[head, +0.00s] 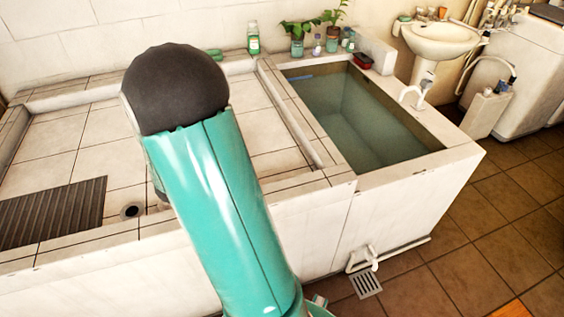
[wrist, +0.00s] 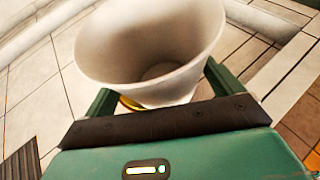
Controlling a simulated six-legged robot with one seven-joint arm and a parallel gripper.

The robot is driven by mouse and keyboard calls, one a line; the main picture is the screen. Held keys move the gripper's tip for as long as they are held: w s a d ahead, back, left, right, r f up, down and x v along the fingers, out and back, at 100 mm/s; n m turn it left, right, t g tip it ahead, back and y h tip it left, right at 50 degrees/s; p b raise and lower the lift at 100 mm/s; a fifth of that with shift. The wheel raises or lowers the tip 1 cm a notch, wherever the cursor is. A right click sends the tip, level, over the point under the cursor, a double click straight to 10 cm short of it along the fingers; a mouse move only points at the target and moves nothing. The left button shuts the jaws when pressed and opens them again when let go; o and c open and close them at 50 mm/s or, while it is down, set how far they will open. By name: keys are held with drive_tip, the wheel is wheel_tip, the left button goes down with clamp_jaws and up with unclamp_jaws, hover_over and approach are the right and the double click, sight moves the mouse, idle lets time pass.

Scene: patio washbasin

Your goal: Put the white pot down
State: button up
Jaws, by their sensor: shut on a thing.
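The white pot (wrist: 150,45) fills the upper middle of the wrist view, tilted so that I see into its empty inside. My gripper (wrist: 155,100) is shut on it, with a green finger at each side of the pot. A small yellow patch shows beneath the pot, partly hidden. In the head view my teal arm hides the gripper and the pot. Light tiles of the basin floor (head: 80,140) show behind the arm, and tiles also show around the pot in the wrist view. I cannot tell whether the pot touches the tiles.
A water-filled tank (head: 360,125) is right of the tiled basin. A dark ribbed mat (head: 50,212) and a drain hole (head: 132,211) are at the basin's front left. Potted plants (head: 297,38), a green bottle (head: 253,38) and a red box (head: 363,61) stand along the back.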

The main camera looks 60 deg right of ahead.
drive_tip(key=s+d+m+g, duration=0.4)
drive_tip(key=s+d+g, duration=0.1)
drive_tip(key=s+d, duration=0.5)
drive_tip(key=x, duration=0.5)
drive_tip(key=f+x, duration=0.1)
drive_tip(key=x, duration=0.4)
drive_tip(key=a+f+x, duration=0.1)
drive_tip(key=x, duration=0.3)
drive_tip(key=shift+d+f, duration=0.25)
drive_tip(key=shift+d, duration=0.05)
drive_tip(key=shift+d+f, duration=0.35)
drive_tip(key=shift+f, duration=0.05)
drive_tip(key=shift+d+f, duration=0.1)
drive_tip(key=shift+f, duration=1.45)
drive_tip(key=shift+f, duration=0.2)
drive_tip(key=o, duration=0.8)
drive_tip(key=shift+c, duration=0.2)
